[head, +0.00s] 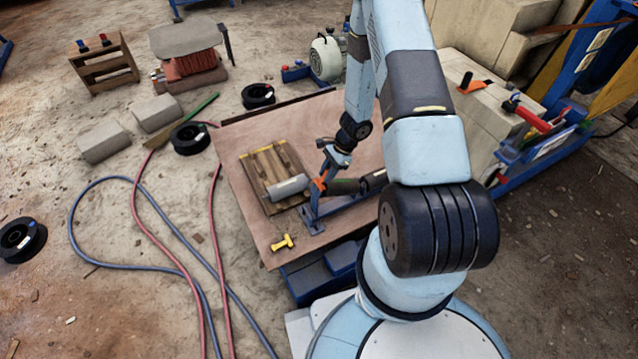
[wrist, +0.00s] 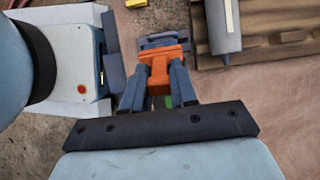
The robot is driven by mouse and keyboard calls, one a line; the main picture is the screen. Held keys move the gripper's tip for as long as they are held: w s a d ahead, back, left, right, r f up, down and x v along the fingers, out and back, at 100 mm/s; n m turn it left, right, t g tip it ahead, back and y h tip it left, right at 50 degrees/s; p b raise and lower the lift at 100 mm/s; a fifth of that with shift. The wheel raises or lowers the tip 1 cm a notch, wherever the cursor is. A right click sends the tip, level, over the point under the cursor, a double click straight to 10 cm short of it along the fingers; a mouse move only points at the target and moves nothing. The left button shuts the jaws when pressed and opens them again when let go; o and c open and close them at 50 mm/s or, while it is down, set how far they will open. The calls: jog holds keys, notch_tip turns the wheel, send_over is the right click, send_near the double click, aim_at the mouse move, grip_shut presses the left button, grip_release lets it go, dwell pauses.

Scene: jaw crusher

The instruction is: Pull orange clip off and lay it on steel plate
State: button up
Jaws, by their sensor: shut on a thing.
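My gripper (head: 322,178) is shut on the orange clip (wrist: 160,62), which sits between the fingertips in the wrist view. In the head view the clip (head: 319,184) shows as a small orange patch at a blue-grey bracket (head: 313,222), close to the end of a dark cylinder (head: 345,187). In the wrist view the bracket (wrist: 163,41) lies just beyond the clip. I cannot tell whether the clip still touches it. The broad brown flat sheet (head: 240,150) lies under these things; I cannot tell whether it is the steel plate.
A wooden pallet (head: 262,172) with a grey cylinder (head: 288,187) on it lies left of my gripper. A yellow fitting (head: 283,242) lies near the sheet's front edge. The sheet's left part is bare. Red and blue hoses (head: 150,262) cross the ground at left.

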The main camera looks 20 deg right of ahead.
jog(key=shift+s, duration=0.1)
grip_shut()
jog(key=shift+d, duration=0.1)
jog(key=shift+w+v, duration=0.15)
jog(key=shift+v, duration=0.5)
jog(key=shift+w+v, duration=0.15)
jog(key=shift+v, duration=2.2)
jog(key=shift+s, duration=0.1)
